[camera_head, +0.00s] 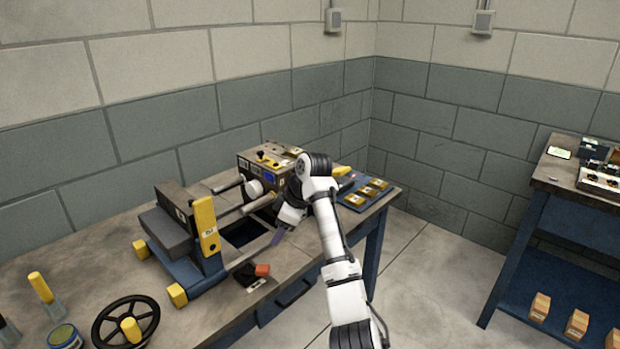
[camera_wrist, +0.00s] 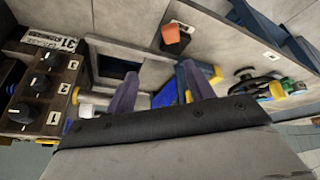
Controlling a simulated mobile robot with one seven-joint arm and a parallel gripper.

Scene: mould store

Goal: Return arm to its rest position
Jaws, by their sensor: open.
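My white arm reaches over the workbench (camera_head: 90,262) in the head view. My gripper (camera_head: 277,238) points down over the bench, beside the machine with the dark block and yellow handle. In the wrist view my gripper (camera_wrist: 152,88) shows two purple-grey fingers spread apart with nothing between them. The fingers are above the machine's rods and the dark opening in the bench. The arm's wrist hides part of the control box behind it.
A control box (camera_head: 247,165) with knobs stands behind, and a blue tray (camera_head: 357,203) with yellow pieces lies right. An orange-topped item (camera_head: 262,270) lies near the front edge. A black handwheel (camera_head: 103,338) is front left. A second blue bench (camera_head: 530,235) stands right; floor between is clear.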

